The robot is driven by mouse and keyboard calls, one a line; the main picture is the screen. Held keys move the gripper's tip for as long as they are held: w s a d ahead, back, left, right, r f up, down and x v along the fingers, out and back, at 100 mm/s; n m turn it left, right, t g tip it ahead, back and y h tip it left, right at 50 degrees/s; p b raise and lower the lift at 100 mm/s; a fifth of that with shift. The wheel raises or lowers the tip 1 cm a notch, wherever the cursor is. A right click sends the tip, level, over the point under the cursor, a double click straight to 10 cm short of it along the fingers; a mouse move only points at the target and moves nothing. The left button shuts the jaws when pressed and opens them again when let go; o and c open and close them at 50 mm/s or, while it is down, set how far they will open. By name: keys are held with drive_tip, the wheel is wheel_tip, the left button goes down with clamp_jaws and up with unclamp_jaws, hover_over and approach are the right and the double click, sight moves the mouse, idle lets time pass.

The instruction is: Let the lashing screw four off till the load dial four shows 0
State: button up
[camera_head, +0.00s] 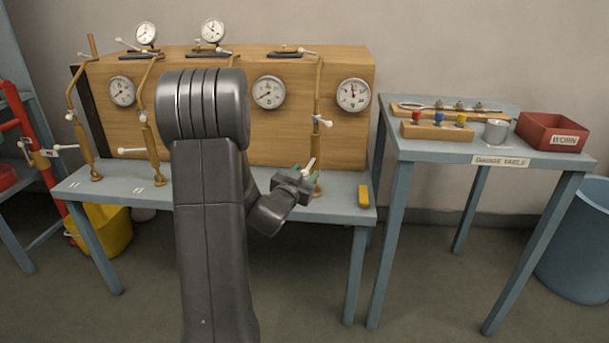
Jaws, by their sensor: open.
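The rightmost lashing screw (318,143), taken as screw four, is a tan rod with a bent top. It stands on the bench in front of the wooden panel. A white bar crosses its middle. The rightmost round dial (353,95), taken as load dial four, is on the panel just right of it. Its needle appears to point upward; the figure is too small to read.
My arm hides part of the panel. At right, the gauge table (400,150) holds a metal cup (496,131) and a red bin (553,133). A gap separates bench and table.

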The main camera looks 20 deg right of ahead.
drive_tip(key=shift+w+d, duration=0.2)
clamp_jaws()
drive_tip(key=shift+a, duration=0.1)
